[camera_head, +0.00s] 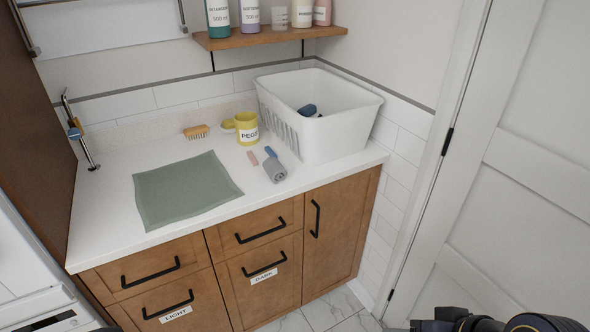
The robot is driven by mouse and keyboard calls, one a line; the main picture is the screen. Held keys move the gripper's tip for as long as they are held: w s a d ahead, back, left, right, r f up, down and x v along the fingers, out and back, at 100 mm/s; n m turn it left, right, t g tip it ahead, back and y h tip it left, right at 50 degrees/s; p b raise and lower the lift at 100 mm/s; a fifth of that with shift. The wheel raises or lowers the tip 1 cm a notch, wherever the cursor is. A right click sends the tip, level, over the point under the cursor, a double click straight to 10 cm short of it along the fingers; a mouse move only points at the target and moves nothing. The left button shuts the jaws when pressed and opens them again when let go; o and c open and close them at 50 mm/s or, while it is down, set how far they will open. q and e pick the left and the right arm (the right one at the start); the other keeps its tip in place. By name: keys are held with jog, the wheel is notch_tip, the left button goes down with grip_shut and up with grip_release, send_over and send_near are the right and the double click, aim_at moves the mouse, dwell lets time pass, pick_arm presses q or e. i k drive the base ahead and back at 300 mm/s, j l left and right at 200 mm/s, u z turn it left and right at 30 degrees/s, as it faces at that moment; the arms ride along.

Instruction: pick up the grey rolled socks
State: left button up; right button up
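The grey rolled socks (275,171) lie on the white countertop (110,222), near its front right part, in front of the white basket. They look like a short grey roll with a coiled end facing the front. A small blue item (270,152) lies right behind them, and I cannot tell if the two touch. A small pink item (253,158) lies to their left. Neither of my grippers shows. Only dark parts of my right arm show at the bottom right edge, well away from the socks.
A white basket (337,135) with something dark blue inside stands behind right. A yellow PEGS tub (246,128), a brush (196,132) and a green cloth (185,190) are on the counter. A shelf (270,37) with bottles hangs above. Wooden drawers (255,225) are below.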

aim_at(275, 170)
jog(key=i+l, duration=0.3)
jog(key=i+l+u, duration=0.1)
jog(key=i+l, duration=0.15)
jog(key=l, duration=0.2)
jog(key=i+l, duration=0.3)
jog(key=l+u, duration=0.05)
jog(key=l, duration=0.05)
